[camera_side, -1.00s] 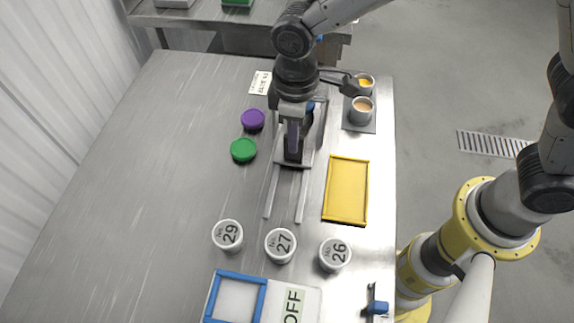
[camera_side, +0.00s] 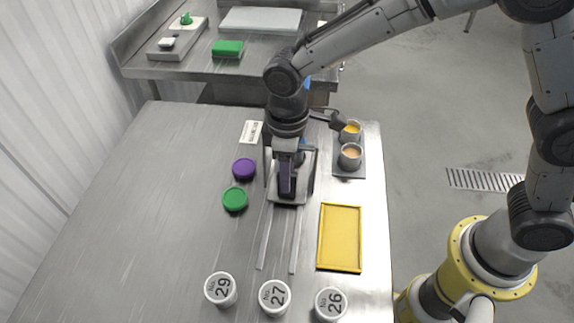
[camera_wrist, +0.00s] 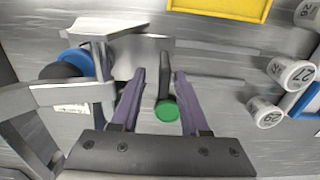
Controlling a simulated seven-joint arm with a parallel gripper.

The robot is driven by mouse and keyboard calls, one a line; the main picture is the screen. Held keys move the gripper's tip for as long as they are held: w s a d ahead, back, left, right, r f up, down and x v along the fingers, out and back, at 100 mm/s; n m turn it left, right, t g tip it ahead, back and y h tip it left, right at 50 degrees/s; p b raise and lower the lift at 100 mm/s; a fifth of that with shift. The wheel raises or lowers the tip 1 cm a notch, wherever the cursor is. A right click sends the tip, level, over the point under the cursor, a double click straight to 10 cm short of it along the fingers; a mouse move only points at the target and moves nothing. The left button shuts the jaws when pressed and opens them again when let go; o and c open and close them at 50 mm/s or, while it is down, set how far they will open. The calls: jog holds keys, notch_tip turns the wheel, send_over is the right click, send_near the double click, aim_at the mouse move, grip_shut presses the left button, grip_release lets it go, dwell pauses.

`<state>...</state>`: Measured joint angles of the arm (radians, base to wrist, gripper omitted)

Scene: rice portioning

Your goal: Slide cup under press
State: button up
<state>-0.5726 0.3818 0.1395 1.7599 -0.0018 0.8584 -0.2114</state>
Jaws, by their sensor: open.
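The press (camera_side: 267,165) is a grey metal frame at the back of the table, with two rails running toward the front. A grey sliding plate (camera_wrist: 130,58) sits on the rails and carries a dark upright handle (camera_wrist: 165,72). My gripper (camera_side: 287,188) is at the front of the press. In the wrist view its purple fingers (camera_wrist: 160,76) are open on either side of the handle, apparently not clamped on it. A blue round part (camera_wrist: 78,60) and a black one show at the press. I cannot tell whether a cup is on the plate; my gripper hides much of it.
White cups marked 29 (camera_side: 220,289), 27 (camera_side: 274,297) and 26 (camera_side: 330,303) stand at the front. A yellow tray (camera_side: 321,235) lies right of the rails. Purple (camera_side: 244,168) and green (camera_side: 235,199) lids lie left. Two metal cups (camera_side: 350,157) hold food at the back right.

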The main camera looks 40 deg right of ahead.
notch_tip(320, 180, up, 14)
dwell(0.5)
jog(key=shift+f, duration=0.1)
jog(key=s+d+r+m+t, duration=0.2)
jog(key=s+d+r, duration=0.2)
jog(key=d, duration=0.4)
jog(key=s+d+r+m+t, duration=0.1)
jog(key=s+d+r+m, duration=0.15)
jog(key=d+r, duration=0.4)
jog(key=s+d+f+m+t, duration=0.1)
jog(key=s+d+f+m, duration=0.1)
jog(key=s+d+f, duration=0.2)
jog(key=s+d+f+m+t, duration=0.1)
jog(key=s+d+f+m, duration=0.1)
jog(key=s+d+f, duration=0.2)
jog(key=s+f, duration=0.2)
jog(key=s, duration=0.2)
jog(key=shift+s+d+t, duration=0.25)
jog(key=shift+s+t, duration=0.05)
jog(key=shift+s, duration=0.1)
